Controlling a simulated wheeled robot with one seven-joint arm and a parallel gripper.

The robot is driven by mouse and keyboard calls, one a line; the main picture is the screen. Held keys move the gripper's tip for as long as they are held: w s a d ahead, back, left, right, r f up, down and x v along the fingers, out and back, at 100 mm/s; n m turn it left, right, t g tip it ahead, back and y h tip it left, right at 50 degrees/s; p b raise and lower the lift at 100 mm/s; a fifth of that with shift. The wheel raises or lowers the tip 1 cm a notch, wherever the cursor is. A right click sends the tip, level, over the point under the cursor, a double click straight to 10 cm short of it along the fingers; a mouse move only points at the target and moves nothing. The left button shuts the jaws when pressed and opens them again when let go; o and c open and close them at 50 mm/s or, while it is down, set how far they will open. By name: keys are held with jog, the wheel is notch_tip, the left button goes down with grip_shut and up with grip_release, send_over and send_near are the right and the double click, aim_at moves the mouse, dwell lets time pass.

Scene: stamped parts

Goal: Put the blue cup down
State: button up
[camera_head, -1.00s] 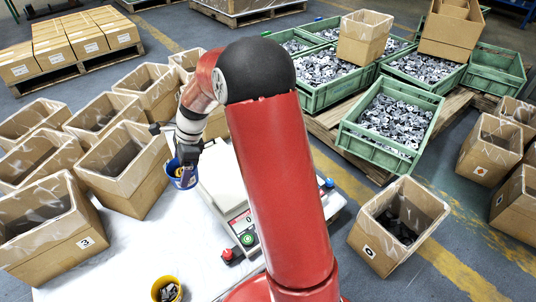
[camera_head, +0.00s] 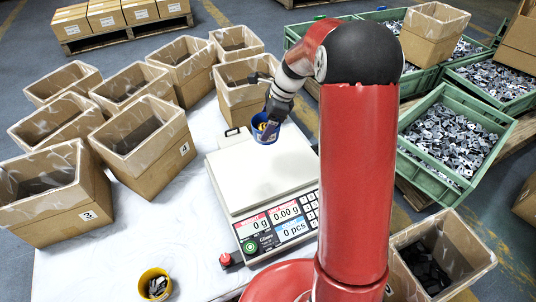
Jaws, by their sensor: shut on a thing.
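The blue cup (camera_head: 265,132) hangs in my gripper (camera_head: 269,117), which is shut on it near the cup's rim. Something yellowish shows inside the cup. The cup is over the back part of the white weighing scale (camera_head: 262,172). I cannot tell whether it touches the scale's pan. The scale's displays show 0 g, 0.00 g and 0 pcs. My red arm hides the scale's right side.
A yellow cup (camera_head: 154,284) holding dark parts stands on the white table (camera_head: 140,240) at the front. A red button (camera_head: 226,260) is beside the scale. Several cardboard boxes, one marked 4 (camera_head: 147,145), line the left and back. Green crates (camera_head: 455,147) of parts are at right.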

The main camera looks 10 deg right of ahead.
notch_tip(320, 180, down, 13)
jog(key=shift+r+b, duration=0.2)
jog(key=shift+b, duration=1.05)
jog(key=shift+f, duration=0.15)
jog(key=o, duration=1.2)
jog(key=shift+c, duration=0.2)
